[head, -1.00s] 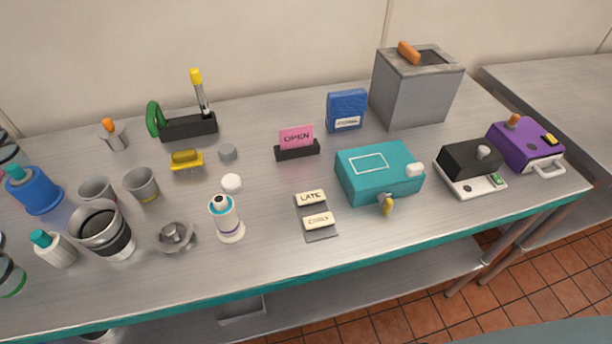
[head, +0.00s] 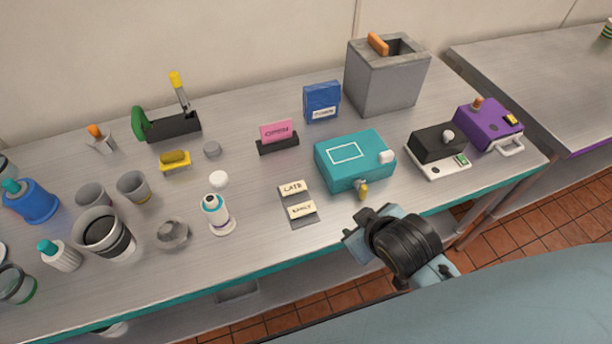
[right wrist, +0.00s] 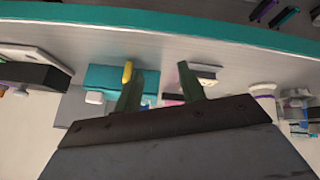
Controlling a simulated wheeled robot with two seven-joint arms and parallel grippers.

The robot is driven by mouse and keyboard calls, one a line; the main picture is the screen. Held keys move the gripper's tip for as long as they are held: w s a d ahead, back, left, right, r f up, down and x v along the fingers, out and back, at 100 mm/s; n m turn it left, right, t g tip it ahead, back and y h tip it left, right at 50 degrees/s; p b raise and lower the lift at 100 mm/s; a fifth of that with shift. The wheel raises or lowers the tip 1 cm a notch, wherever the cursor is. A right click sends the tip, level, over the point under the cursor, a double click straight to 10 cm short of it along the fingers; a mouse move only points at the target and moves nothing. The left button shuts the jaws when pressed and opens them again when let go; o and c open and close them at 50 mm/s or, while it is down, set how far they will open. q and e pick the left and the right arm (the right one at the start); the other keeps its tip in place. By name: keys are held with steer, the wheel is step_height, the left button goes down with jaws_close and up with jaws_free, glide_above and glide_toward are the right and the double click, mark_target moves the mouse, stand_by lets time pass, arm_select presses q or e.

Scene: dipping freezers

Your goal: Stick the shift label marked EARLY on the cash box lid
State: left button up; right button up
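The EARLY label (head: 302,210) is a cream tag lying on a grey backing card (head: 298,222), nearer the front edge than the LATE label (head: 292,188). The teal cash box (head: 350,178) stands to its right, shut, with a white outlined rectangle (head: 345,153) on its lid and a yellow key piece (head: 362,190) at its front. My right gripper (right wrist: 157,80) has its two fingers apart with nothing between them. In the head view it is near the front edge of the table, in front of the cash box, fingertips unclear. My left gripper is out of view.
A pink sign (head: 277,132) in a black holder stands behind the labels. A white-and-purple bottle (head: 217,215) is left of them. A black-topped scale (head: 438,150) and a purple box (head: 487,125) stand right of the cash box. Bare metal lies around the label card.

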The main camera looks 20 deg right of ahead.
steer(key=w+a+r+n+t+y, duration=0.3)
steer(key=w+a+r+n+t, duration=0.3)
steer(key=r, duration=0.3)
steer(key=w+a+r+n+t+y, duration=0.2)
steer(key=w+a+r+n+t, duration=0.25)
steer(key=w+r, duration=0.4)
steer(key=s+a+r+n+g+y, duration=0.2)
steer(key=a+r+n+g+y, duration=0.15)
steer(key=a+n+y, duration=0.5)
steer(key=s+a+r+n+g+y, duration=0.25)
steer(key=a+r+n+y, duration=0.2)
steer(key=n, duration=0.65)
steer(key=n+g+h, duration=1.2)
steer(key=n+h, duration=0.1)
steer(key=n, duration=0.7)
glide_above(303, 209)
step_height(303, 209, down, 21)
steer(key=shift+d+r, duration=0.15)
steer(key=shift+d, duration=0.25)
steer(key=shift+w+f, duration=0.1)
steer(key=shift+f, duration=0.2)
step_height(303, 209, down, 6)
steer(key=b, duration=0.4)
steer(key=shift+f, duration=0.1)
steer(key=shift+f+b, duration=0.7)
steer(key=shift+b, duration=0.15)
